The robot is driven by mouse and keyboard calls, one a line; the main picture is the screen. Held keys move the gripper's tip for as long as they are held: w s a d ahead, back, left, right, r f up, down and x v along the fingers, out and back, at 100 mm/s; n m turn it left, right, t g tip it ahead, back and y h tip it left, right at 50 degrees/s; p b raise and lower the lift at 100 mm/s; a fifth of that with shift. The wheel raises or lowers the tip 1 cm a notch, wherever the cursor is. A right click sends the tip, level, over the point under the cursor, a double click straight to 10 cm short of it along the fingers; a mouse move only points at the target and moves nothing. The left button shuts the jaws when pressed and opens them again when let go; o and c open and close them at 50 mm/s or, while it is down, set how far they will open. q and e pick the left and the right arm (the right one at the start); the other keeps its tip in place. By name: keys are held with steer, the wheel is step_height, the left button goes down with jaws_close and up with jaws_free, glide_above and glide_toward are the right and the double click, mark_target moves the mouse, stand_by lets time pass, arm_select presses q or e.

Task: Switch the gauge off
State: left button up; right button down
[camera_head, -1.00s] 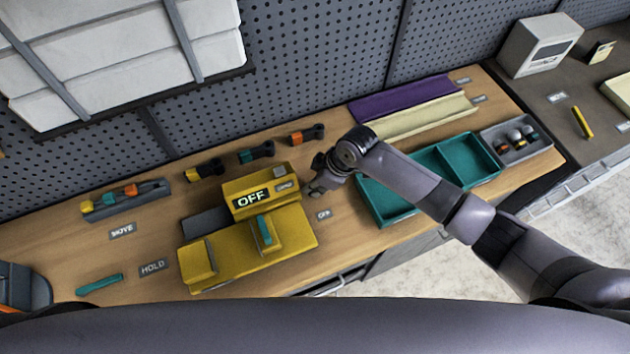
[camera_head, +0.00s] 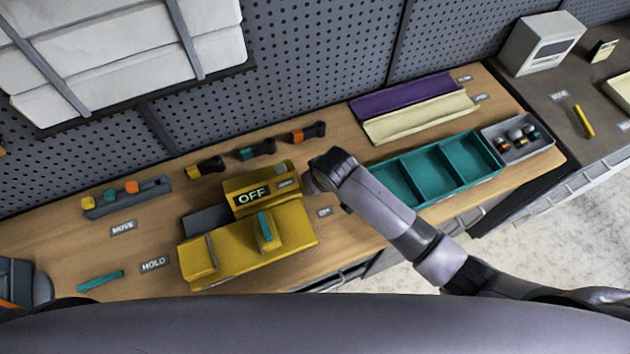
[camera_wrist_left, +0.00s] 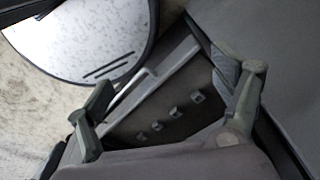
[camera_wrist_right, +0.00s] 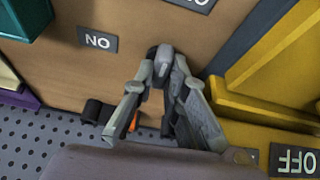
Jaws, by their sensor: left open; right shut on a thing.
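The yellow gauge (camera_head: 215,250) stands on the wooden bench, and its display (camera_head: 252,196) reads OFF. The display also shows upside down in the right wrist view (camera_wrist_right: 294,160). My right gripper (camera_head: 312,184) is beside the gauge's right end. In the right wrist view my right gripper (camera_wrist_right: 162,85) is shut on a small rounded grey piece (camera_wrist_right: 158,62) by the bench top, perhaps a switch lever. An upside-down ON label (camera_wrist_right: 97,40) lies beside it; another label at the top is cut off. My left gripper (camera_wrist_left: 170,115) is open and empty, away from the gauge.
A teal tray (camera_head: 440,176) and purple and cream channels (camera_head: 415,118) lie right of my right arm. A rack of coloured pieces (camera_head: 125,198) and a teal bar (camera_head: 100,281) are at left.

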steer(key=shift+m, duration=0.5)
steer(key=c, duration=1.6)
jaws_free()
steer(key=v, duration=1.2)
steer(key=shift+a, duration=0.15)
steer(key=shift+s, duration=0.15)
